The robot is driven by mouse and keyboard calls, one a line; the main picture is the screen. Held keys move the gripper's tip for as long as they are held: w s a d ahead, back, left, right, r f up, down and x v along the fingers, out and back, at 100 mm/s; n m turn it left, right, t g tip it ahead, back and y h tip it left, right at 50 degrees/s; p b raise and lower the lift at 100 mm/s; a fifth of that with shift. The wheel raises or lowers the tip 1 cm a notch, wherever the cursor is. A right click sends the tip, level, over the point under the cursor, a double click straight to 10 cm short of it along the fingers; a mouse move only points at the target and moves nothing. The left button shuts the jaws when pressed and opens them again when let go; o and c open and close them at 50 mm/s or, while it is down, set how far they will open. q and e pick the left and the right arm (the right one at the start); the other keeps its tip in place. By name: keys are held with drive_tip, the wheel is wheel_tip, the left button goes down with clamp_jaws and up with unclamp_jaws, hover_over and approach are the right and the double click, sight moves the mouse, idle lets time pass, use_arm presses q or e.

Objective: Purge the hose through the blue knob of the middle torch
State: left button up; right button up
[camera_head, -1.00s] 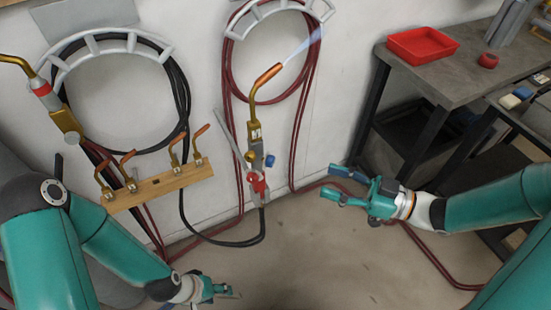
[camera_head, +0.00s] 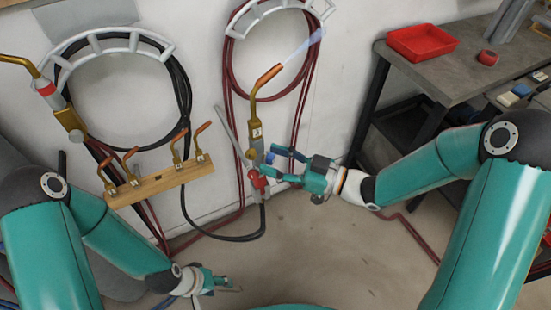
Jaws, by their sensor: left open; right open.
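The middle torch (camera_head: 255,131) stands upright in front of the wall, with a brass body and a copper nozzle. A pale blue flame (camera_head: 302,48) comes from its nozzle. Low on its body is a red knob (camera_head: 258,181). The blue knob (camera_head: 269,158) is at the torch's right side, small and partly hidden by my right gripper. My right gripper (camera_head: 270,161) is open, with its fingertips around or just beside the blue knob; I cannot tell whether they touch it. My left gripper (camera_head: 232,284) is open and empty, low over the floor.
A wooden rack (camera_head: 160,183) with several copper tips is left of the torch. Another torch (camera_head: 68,117) is at the far left. Black hose (camera_head: 180,80) and dark red hose (camera_head: 310,70) hang on wall hangers. A bench with a red tray (camera_head: 423,42) stands at right.

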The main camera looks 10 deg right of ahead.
clamp_jaws()
drive_tip(key=shift+m, duration=0.4)
drive_tip(key=shift+r+m+p, duration=0.1)
drive_tip(key=shift+m+p, duration=1.6)
drive_tip(key=shift+m, duration=1.3)
